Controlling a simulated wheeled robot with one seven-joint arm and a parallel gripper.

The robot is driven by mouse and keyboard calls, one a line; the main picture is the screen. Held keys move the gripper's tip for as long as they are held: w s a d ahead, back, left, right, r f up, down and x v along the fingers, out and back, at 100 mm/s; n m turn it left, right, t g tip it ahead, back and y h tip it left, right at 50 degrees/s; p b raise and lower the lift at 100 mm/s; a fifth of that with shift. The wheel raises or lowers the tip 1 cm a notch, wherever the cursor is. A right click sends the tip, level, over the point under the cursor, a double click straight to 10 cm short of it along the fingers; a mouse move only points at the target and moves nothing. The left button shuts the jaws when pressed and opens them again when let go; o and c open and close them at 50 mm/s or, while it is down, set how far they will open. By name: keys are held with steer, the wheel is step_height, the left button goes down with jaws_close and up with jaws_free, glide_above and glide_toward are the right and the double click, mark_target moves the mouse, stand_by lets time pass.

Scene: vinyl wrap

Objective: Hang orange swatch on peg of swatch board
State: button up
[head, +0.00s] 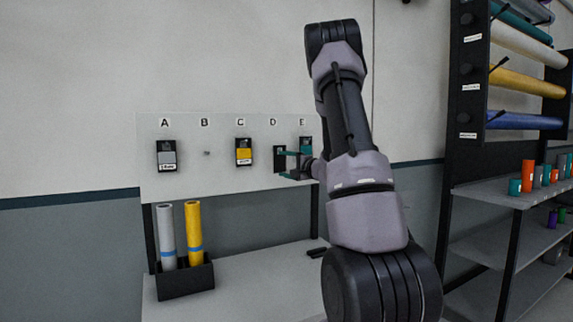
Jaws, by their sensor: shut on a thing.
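The pale swatch board (225,185) hangs on the wall with places marked A to E. The peg under B (207,153) is bare. My gripper (286,158), with teal fingers, is in front of the board's right part, near D and E. It is shut on a dark swatch card (279,161), which stands upright at its fingertips. No orange face shows on this card. I cannot tell whether the card touches the board or the D peg.
A dark card (306,142) under E is partly hidden. A black holder (185,280) with two rolls stands on the table (245,285). A roll rack (465,110) stands right.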

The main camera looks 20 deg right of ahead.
steer(key=shift+x, duration=1.2)
steer(key=shift+s, duration=0.15)
steer(key=o, duration=1.2)
steer(key=shift+d, duration=0.1)
steer(key=shift+s, duration=0.1)
steer(key=shift+s+d, duration=0.1)
steer(key=shift+d, duration=0.05)
